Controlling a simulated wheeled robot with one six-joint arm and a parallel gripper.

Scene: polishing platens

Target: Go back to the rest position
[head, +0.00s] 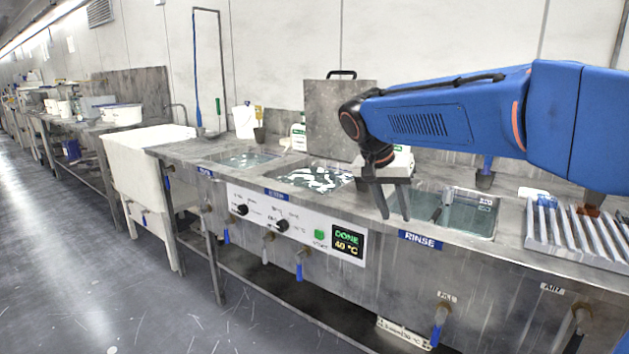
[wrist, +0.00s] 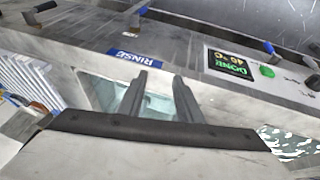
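My gripper (head: 395,214) hangs from my blue arm over the counter, at the left edge of the rinse basin (head: 467,216) and right of the ultrasonic-type bath with rippling water (head: 318,178). Its two grey fingers point down and stand apart, with nothing between them. In the wrist view the gripper (wrist: 159,80) also shows a gap between its fingers, with the rinse basin's pale water (wrist: 158,104) behind them. Whether the fingertips are above the basin's rim or over the water is hard to tell.
A control panel with a display (head: 348,242) reading DONE 40 °C is on the counter front. A ribbed metal rack (head: 575,235) stands at right. A lid with a black handle (head: 335,110) stands upright behind the bath. A white bottle (head: 298,135) and a cup (head: 485,180) stand at the back.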

